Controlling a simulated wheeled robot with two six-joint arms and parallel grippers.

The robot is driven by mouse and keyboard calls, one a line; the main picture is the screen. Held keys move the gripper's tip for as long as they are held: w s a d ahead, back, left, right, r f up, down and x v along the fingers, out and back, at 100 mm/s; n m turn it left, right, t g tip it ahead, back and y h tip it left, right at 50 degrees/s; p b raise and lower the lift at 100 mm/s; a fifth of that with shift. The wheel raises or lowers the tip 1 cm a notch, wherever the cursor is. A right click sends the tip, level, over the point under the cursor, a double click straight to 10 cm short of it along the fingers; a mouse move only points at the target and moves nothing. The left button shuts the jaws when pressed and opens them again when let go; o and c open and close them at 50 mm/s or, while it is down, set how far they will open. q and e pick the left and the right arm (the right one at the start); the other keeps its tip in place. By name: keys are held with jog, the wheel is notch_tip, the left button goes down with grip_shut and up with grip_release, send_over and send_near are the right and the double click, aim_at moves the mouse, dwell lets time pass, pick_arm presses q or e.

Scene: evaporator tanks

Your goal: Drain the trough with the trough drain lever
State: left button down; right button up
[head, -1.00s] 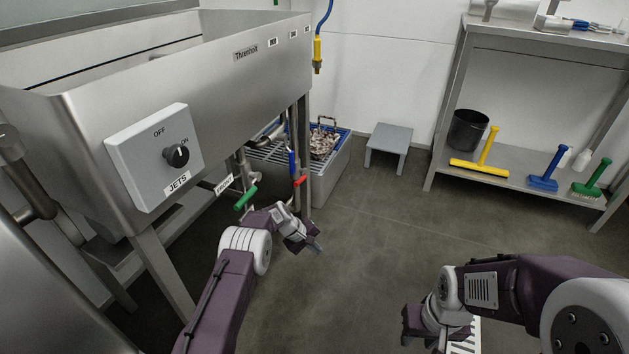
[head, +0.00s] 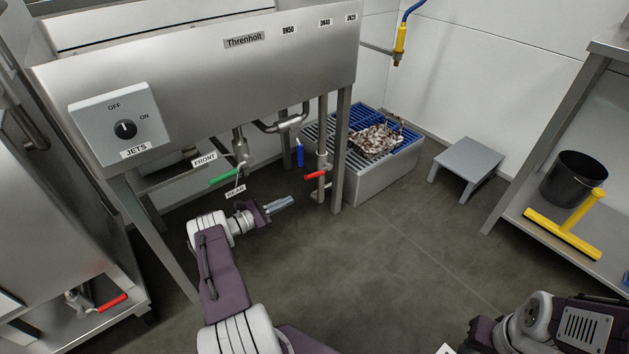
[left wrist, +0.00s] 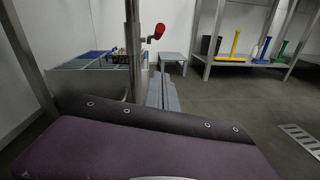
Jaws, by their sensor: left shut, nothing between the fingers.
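The steel trough (head: 200,75), marked Threnholt, stands on legs at the left. Under it are a green lever (head: 225,175), a blue lever (head: 300,152) and a red lever (head: 316,175). Tags FRONT (head: 204,159) and REAR (head: 235,191) hang by the green lever. No readable tag names a trough drain lever. My left gripper (head: 291,201) is shut and empty, below the blue lever and left of the red lever's pipe, touching neither. In the left wrist view, a red lever end (left wrist: 159,31) stands above the fingers. My right gripper (head: 480,335) is partly cut off at the lower right.
A floor box with blue grating (head: 365,180) stands behind the trough's right leg (head: 341,150). A grey step stool (head: 470,160) and a shelf with a black bucket (head: 573,178) are at right. Another red lever (head: 112,303) is at lower left. The middle floor is clear.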

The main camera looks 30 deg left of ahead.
pick_arm(q)
jog(key=s+a, duration=0.1)
jog(key=a, duration=0.1)
jog(key=b, duration=0.6)
send_near(319, 172)
jog(key=w+d+f, duration=0.2)
jog(key=w+f, duration=0.1)
jog(key=w, duration=0.1)
jog(key=shift+w+r+t+y, duration=0.2)
jog(key=shift+t+y, duration=0.1)
jog(key=shift+y, duration=0.1)
jog(key=shift+r+p, duration=0.1)
jog(key=shift+p, duration=0.25)
jog(key=shift+w+r+p, duration=0.2)
jog(key=shift+r+p, duration=1.35)
jog(key=shift+r, duration=0.15)
jog(key=shift+w+d+r+p, duration=0.1)
jog(key=shift+w+r+p, duration=0.05)
jog(key=shift+r+p, duration=0.25)
jog(key=shift+w+d+r+p, duration=0.15)
jog(key=shift+r+p, duration=0.1)
jog(key=shift+r, duration=0.25)
jog(key=shift+w+r, duration=0.3)
jog(key=shift+r, duration=0.1)
